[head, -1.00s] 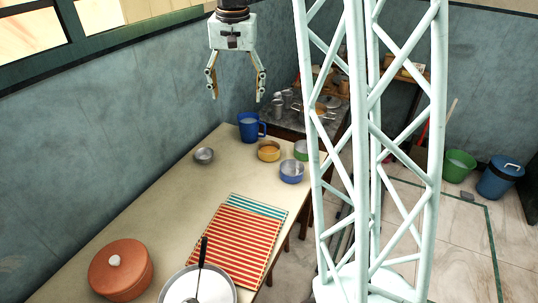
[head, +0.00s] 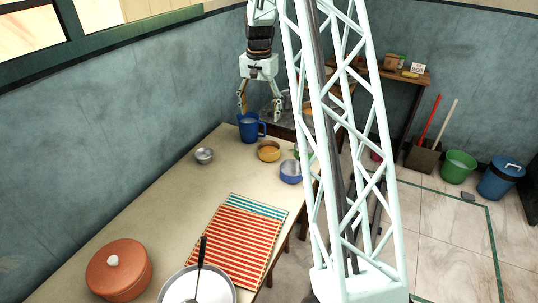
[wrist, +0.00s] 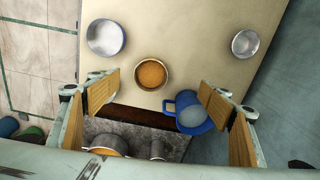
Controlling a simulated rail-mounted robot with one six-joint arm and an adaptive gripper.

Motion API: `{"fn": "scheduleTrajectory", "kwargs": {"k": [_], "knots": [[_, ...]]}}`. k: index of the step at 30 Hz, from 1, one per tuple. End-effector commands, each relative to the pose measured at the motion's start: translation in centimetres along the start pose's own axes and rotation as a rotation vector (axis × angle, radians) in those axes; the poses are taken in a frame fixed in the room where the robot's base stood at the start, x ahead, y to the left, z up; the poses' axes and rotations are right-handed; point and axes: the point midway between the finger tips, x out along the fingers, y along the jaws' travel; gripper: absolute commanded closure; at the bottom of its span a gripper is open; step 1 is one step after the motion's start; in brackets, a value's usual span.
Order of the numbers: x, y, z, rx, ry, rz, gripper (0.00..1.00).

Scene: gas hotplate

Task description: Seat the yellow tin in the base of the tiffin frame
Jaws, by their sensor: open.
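The yellow tin (head: 268,151) stands upright on the table's far end, with orange-brown contents showing in the wrist view (wrist: 151,73). A blue tin (head: 291,172) stands close to its right. A green tin (head: 298,152) is mostly hidden behind a lattice column. My gripper (head: 261,108) is open and empty, above and beyond the table's far end. I cannot make out the tiffin frame in either view.
A blue mug (head: 249,126) stands near my gripper, left of the yellow tin. A small metal bowl (head: 204,155) sits farther left. Striped cloths (head: 238,240), an orange lidded pot (head: 120,270) and a pan (head: 198,287) occupy the near table. Tabletop left of the cloths is clear.

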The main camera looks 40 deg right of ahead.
Motion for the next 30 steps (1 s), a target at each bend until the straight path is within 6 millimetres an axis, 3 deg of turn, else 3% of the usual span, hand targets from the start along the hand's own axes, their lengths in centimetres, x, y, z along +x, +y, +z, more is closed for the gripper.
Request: {"fn": "scheduleTrajectory", "kwargs": {"k": [6,12,30], "knots": [[4.3,1.1,-3.0,0.060,-0.015,0.010,0.27],[6.8,1.7,-4.6,0.095,-0.023,0.016,0.27],[7.7,1.9,-5.1,0.106,-0.025,0.018,0.27]]}}
